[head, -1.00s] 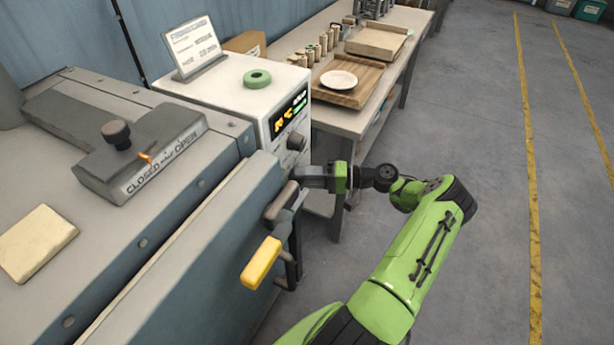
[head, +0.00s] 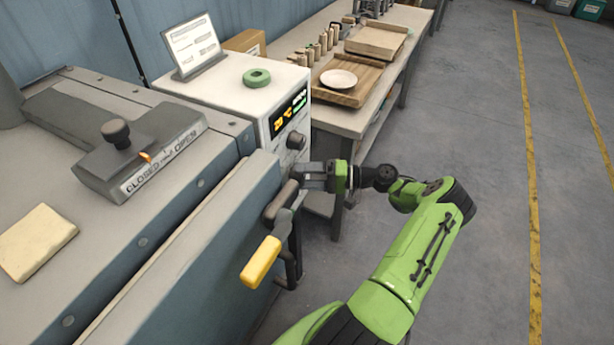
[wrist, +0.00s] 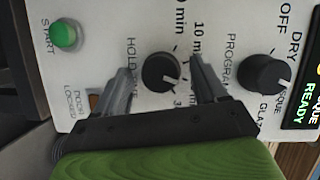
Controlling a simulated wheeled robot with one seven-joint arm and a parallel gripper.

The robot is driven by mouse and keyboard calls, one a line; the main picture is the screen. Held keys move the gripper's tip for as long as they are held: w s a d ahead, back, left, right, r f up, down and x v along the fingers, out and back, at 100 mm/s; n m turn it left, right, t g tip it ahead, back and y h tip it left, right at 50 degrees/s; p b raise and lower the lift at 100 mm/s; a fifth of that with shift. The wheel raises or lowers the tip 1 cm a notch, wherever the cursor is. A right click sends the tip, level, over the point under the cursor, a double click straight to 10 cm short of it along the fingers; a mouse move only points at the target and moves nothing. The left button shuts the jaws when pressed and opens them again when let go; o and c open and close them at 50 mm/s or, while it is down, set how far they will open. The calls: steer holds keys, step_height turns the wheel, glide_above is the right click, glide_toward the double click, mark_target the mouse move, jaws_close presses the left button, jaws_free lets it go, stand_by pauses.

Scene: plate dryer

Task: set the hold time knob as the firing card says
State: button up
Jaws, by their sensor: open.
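The hold time knob (wrist: 162,73) is a dark round knob on the white control panel. Its white pointer mark points right and slightly down in the wrist view, between printed minute labels that are partly hidden. My gripper (wrist: 163,66) is open, with one finger on each side of this knob; I cannot tell whether either touches it. In the head view, my gripper (head: 302,174) is at the front of the white control box (head: 230,97), and the hold time knob is hidden. The firing card (head: 193,45) stands on the box; its text is too small to read.
The program knob (wrist: 265,73) is close to the right finger. The green start button (wrist: 64,36) is at upper left. A yellow-handled lever (head: 262,262) is near my gripper in the head view. A green ring (head: 257,77) lies on the box. The floor at right is clear.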

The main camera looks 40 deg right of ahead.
steer(key=b+v, duration=0.1)
steer(key=v, duration=1.4)
steer(key=shift+s+d, duration=0.2)
steer(key=shift+s, duration=0.15)
steer(key=shift+r, duration=0.1)
